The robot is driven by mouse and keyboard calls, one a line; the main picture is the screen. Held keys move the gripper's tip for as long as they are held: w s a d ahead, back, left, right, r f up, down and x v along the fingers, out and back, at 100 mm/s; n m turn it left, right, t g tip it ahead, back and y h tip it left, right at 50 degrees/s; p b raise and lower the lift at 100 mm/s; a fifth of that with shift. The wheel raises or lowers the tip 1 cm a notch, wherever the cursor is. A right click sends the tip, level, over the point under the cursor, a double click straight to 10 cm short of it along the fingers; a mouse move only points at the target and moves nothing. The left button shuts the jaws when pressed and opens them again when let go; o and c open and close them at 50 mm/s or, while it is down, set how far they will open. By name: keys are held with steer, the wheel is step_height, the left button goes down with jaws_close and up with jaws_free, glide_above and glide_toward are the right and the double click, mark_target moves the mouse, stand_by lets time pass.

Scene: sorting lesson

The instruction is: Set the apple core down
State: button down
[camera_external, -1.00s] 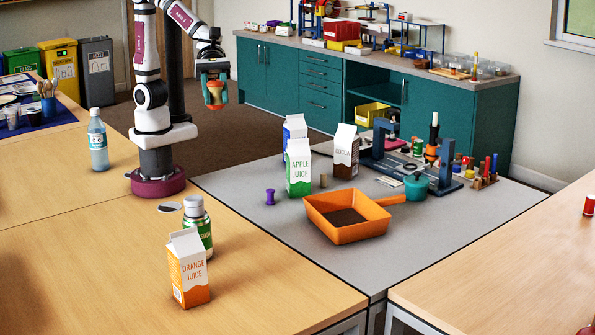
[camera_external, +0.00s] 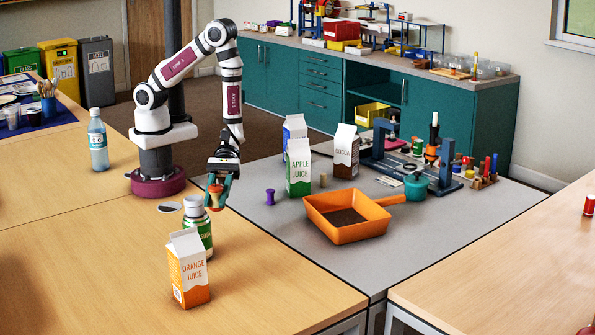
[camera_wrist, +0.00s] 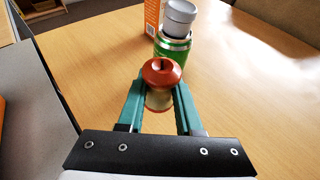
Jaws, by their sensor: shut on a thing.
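The apple core (camera_external: 216,196), red-topped with a pale waist, is held between the teal fingers of my gripper (camera_external: 220,192). In the wrist view the apple core (camera_wrist: 161,78) sits between the fingertips of my gripper (camera_wrist: 161,95), with its stem end facing away from the palm. It appears above the wooden table, near the edge beside the grey table. Whether its lower end touches anything cannot be told.
A green can with a grey cap (camera_external: 199,228) stands close to the held core, and an orange juice carton (camera_external: 188,270) is just beyond.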

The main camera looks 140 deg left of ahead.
glide_above(240, 234)
step_height(240, 234, down, 3)
steer(key=shift+d+f, duration=0.1)
steer(key=shift+f, duration=2.05)
steer(key=c, duration=0.6)
jaws_free()
steer(key=shift+w+f, duration=0.1)
